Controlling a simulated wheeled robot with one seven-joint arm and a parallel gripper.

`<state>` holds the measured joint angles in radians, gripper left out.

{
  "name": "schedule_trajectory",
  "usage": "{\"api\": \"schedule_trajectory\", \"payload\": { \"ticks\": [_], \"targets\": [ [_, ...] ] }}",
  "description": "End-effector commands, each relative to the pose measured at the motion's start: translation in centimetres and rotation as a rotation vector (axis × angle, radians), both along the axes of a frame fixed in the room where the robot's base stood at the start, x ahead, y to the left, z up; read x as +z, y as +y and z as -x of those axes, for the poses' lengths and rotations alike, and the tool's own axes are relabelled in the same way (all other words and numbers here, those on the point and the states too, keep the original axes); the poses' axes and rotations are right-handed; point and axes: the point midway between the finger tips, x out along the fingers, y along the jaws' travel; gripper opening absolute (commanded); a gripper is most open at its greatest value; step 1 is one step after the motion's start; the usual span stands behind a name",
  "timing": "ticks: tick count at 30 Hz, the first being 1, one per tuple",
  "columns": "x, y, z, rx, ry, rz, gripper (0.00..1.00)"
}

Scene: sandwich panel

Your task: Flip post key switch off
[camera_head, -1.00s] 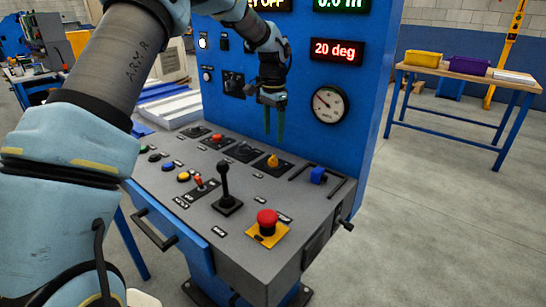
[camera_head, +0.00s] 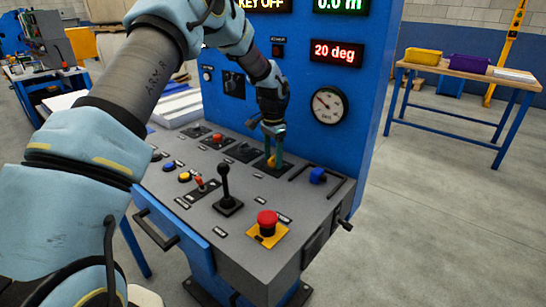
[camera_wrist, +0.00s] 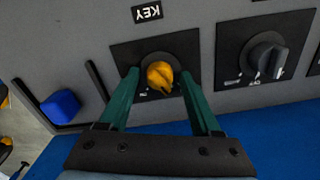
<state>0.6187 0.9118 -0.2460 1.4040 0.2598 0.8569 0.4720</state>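The key switch is a yellow rotary knob (camera_wrist: 159,75) on a dark square plate (camera_wrist: 128,55), under a KEY label (camera_wrist: 147,13) in the wrist view. In the head view the yellow knob (camera_head: 271,162) sits at the back of the grey console, partly hidden by my fingers. My gripper (camera_wrist: 159,82) is open, with one green finger on each side of the knob. Gaps show between the fingers and the knob. In the head view my gripper (camera_head: 273,158) points down at the knob. The upper display reads KEY OFF (camera_head: 259,5).
A black rotary knob (camera_wrist: 265,55) is beside the key switch. A black joystick (camera_head: 226,190) and a red mushroom button (camera_head: 267,221) stand nearer the console front. The blue upright panel rises behind.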

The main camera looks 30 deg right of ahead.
Motion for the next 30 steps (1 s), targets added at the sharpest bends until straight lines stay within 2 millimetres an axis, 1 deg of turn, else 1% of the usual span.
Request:
{"api": "schedule_trajectory", "payload": {
  "ticks": [1, 2, 16, 17, 23, 26, 30],
  "targets": [
    [0.02, 0.0, -0.01, 0.0, 0.0, 0.0, 0.58],
    [0.02, 0.0, 0.0, 0.0, 0.0, 0.0, 0.54],
    [0.06, -0.01, -0.03, 0.0, -0.001, 0.001, 0.01],
    [0.06, 0.01, -0.04, 0.0, -0.001, 0.001, 0.0],
    [0.06, -0.02, -0.03, 0.011, -0.001, 0.001, 0.0],
    [0.02, -0.06, -0.02, 0.081, -0.001, 0.0, 0.0],
    [0.04, -0.1, 0.0, 0.221, 0.0, 0.001, 0.0]
  ]
}}
